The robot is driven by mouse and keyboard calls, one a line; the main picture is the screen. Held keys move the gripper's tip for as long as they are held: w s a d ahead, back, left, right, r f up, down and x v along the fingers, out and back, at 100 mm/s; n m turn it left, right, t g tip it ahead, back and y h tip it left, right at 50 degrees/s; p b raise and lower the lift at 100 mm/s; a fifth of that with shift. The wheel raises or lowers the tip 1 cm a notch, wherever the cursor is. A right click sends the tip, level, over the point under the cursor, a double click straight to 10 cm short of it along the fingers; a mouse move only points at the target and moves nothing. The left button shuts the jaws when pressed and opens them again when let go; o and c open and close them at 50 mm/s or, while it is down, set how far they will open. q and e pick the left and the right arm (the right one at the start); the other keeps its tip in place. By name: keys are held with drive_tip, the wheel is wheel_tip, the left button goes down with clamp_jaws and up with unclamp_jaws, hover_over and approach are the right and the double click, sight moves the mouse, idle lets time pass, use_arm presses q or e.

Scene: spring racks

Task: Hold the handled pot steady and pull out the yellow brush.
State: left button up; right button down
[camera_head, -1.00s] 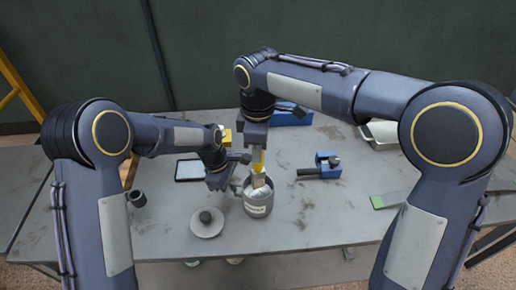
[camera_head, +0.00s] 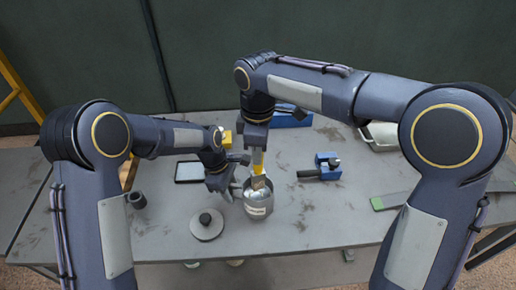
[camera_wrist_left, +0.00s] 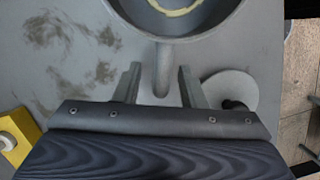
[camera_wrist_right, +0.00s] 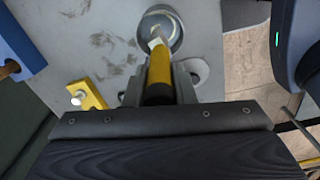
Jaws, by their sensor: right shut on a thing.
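My left gripper (camera_wrist_left: 160,80) is open, with one finger on each side of the handle and gaps showing. It also shows at the pot's left in the head view (camera_head: 233,174). My right gripper (camera_wrist_right: 159,85) is shut on the yellow brush (camera_wrist_right: 160,63), above the pot. The brush's pale bristle end is at the pot's mouth; how deep it sits I cannot tell.
A round lid with a dark knob (camera_head: 207,228) lies left of the pot. A blue clamp-like tool (camera_head: 325,169) lies to the right. A yellow block (camera_wrist_right: 88,95) is behind.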

use_arm(q)
drive_tip(key=v, duration=1.2)
drive_tip(key=shift+s+f, duration=0.1)
